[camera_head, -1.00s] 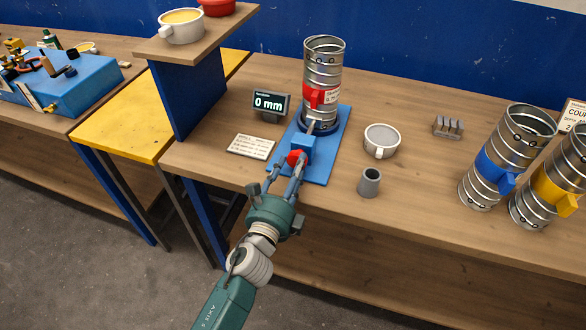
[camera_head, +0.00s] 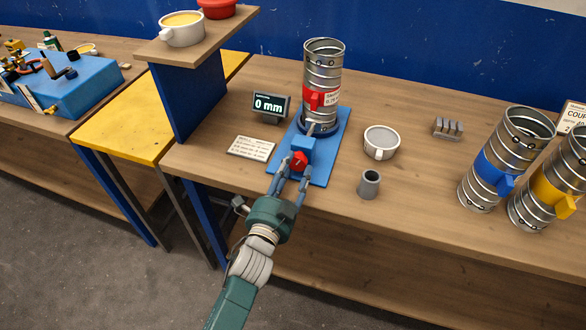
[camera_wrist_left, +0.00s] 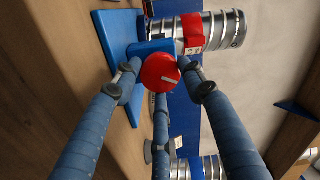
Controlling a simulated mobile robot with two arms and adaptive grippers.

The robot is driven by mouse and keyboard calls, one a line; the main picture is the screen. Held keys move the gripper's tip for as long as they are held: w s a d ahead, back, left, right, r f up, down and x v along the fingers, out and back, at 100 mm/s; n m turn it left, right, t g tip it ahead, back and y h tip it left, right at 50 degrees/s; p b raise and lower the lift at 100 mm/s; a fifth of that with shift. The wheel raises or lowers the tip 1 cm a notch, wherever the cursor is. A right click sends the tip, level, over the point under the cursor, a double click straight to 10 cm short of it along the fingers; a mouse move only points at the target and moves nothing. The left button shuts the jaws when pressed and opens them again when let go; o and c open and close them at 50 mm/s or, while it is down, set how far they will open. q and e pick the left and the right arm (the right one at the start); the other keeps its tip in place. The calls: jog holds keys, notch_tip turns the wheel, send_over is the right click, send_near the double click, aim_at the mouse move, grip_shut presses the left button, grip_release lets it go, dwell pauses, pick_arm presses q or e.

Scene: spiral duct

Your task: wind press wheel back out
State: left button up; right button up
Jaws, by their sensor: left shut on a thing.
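The red press wheel (camera_head: 299,161) sits on the front of a blue press block (camera_head: 304,146) on a blue base plate (camera_head: 318,172). My left gripper (camera_head: 291,173) is shut on the wheel from the front, with its fingers around the rim. In the left wrist view the wheel (camera_wrist_left: 160,73) faces me with a pale mark on it, between the fingers. Behind the block a metal spiral duct (camera_head: 323,78) with a red collar stands upright on the plate. A display (camera_head: 270,105) reads 0 mm. My right gripper is not in view.
A white cup (camera_head: 381,143) and a grey cup (camera_head: 369,184) stand right of the plate. A label card (camera_head: 251,146) lies left. Ducts with blue (camera_head: 499,165) and yellow (camera_head: 556,190) collars stand far right. A raised shelf (camera_head: 210,44) is at left.

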pick_arm(q)
jog(key=n+p, duration=0.1)
jog(key=n, duration=0.4)
jog(key=shift+f+n, duration=0.1)
jog(key=shift+n, duration=0.2)
dwell(0.4)
jog(key=o, duration=0.9)
jog(key=v, duration=1.2)
